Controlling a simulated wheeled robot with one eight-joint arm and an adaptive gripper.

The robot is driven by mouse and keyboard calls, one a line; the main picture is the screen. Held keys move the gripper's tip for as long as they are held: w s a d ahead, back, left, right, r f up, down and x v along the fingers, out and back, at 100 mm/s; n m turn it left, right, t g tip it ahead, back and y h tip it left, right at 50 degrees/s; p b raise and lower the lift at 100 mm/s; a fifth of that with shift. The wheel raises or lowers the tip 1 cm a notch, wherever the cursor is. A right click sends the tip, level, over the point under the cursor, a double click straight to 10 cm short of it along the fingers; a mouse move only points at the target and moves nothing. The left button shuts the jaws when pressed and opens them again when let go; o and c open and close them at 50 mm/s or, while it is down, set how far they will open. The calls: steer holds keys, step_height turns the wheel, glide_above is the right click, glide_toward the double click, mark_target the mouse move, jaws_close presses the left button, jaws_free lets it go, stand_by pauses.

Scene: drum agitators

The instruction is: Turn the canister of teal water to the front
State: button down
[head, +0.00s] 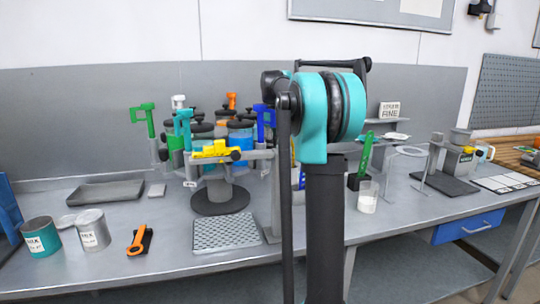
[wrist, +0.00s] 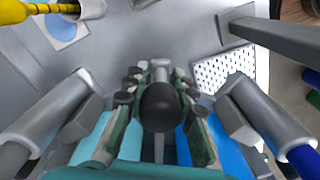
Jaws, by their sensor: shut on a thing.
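The carousel (head: 221,200) stands on the bench left of my arm, with several dark-lidded canisters and coloured handles around it. A teal handle (head: 184,122) is at its left front, and a yellow handle (head: 217,150) faces the front. I cannot single out the teal-water canister in the head view. In the wrist view, a light teal surface (wrist: 91,145) is at lower left and a blue one (wrist: 231,150) at lower right. My gripper (wrist: 160,82) is shut around a dark knob (wrist: 160,106) on a grey bar. The head view hides its fingers.
A perforated mat (head: 226,232) lies in front of the carousel. Two cans (head: 92,230), an orange-handled tool (head: 140,240) and a grey tray (head: 106,192) are to the left.

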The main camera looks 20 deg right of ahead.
steer(key=w+d+n, duration=0.1)
steer(key=w+n, duration=0.3)
steer(key=w, duration=0.4)
steer(key=shift+w+d+n, duration=0.2)
steer(key=shift+d+n, duration=0.1)
steer(key=shift+d, duration=0.1)
stand_by(0.4)
steer(key=c, duration=1.3)
jaws_free()
steer(key=shift+o, duration=0.2)
steer(key=shift+r, duration=0.1)
step_height(320, 180, up, 12)
